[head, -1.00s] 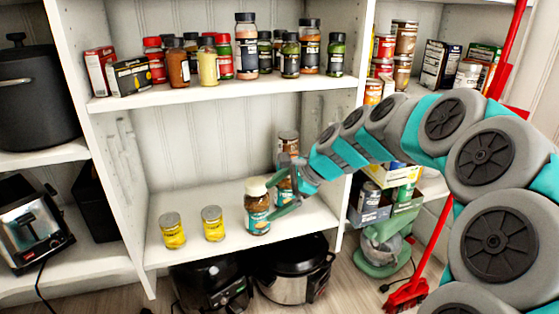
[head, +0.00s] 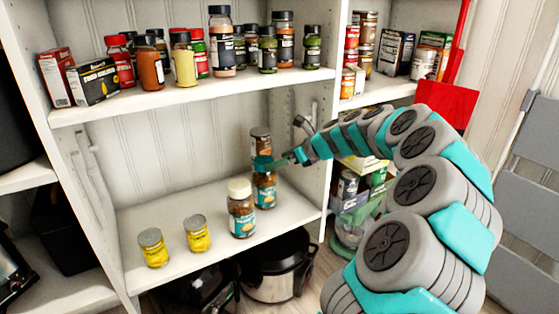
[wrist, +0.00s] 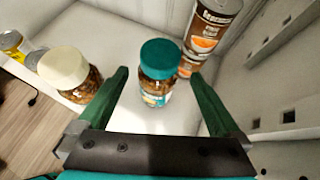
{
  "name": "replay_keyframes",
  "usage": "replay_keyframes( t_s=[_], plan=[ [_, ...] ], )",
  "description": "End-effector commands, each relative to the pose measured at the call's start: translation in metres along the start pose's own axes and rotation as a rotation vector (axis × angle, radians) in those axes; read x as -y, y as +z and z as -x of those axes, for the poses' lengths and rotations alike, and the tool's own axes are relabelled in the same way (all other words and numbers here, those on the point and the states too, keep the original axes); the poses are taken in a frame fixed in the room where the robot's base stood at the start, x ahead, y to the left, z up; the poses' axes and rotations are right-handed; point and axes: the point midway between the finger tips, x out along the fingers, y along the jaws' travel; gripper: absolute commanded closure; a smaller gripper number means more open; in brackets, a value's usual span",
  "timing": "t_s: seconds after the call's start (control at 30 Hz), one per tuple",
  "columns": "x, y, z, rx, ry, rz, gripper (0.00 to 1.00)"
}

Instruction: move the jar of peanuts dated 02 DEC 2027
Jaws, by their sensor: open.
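Two jars with blue labels and brown contents stand on the lower shelf. One has a cream lid (head: 241,210); it also shows at the left of the wrist view (wrist: 80,75). The other, with a teal lid (wrist: 160,60), stands behind and right of it; its label shows in the head view (head: 265,192). I cannot read a date on either. My gripper (wrist: 159,76) is open. Its fingers point at the teal-lidded jar, which appears between the fingertips; I cannot tell whether they touch it. In the head view my gripper (head: 280,161) partly hides that jar's top.
Tall orange-and-brown cans (wrist: 212,28) stand just behind the teal-lidded jar, near the shelf's side wall. Two yellow cans (head: 152,247) (head: 197,233) stand to the left. The upper shelf (head: 200,95) holds many spice jars and boxes. The lower shelf's middle back is bare.

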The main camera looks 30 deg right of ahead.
Motion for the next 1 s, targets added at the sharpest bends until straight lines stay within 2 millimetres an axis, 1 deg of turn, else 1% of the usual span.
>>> replay_keyframes(
  t_s=[0.17,0.4,0.53,0.7,0.97,1.0],
  plan=[
    [-0.001,-0.001,-0.018,-0.001,0.002,0.000,0.00],
    [-0.002,0.000,-0.054,-0.002,0.004,0.002,0.00],
    [-0.002,-0.001,-0.068,-0.002,0.004,0.002,0.00],
    [-0.001,-0.001,-0.076,-0.001,0.002,0.001,0.00],
    [-0.001,0.000,-0.077,-0.001,0.001,0.002,0.00],
    [-0.001,0.000,-0.077,-0.001,0.001,0.002,0.01]
  ],
)
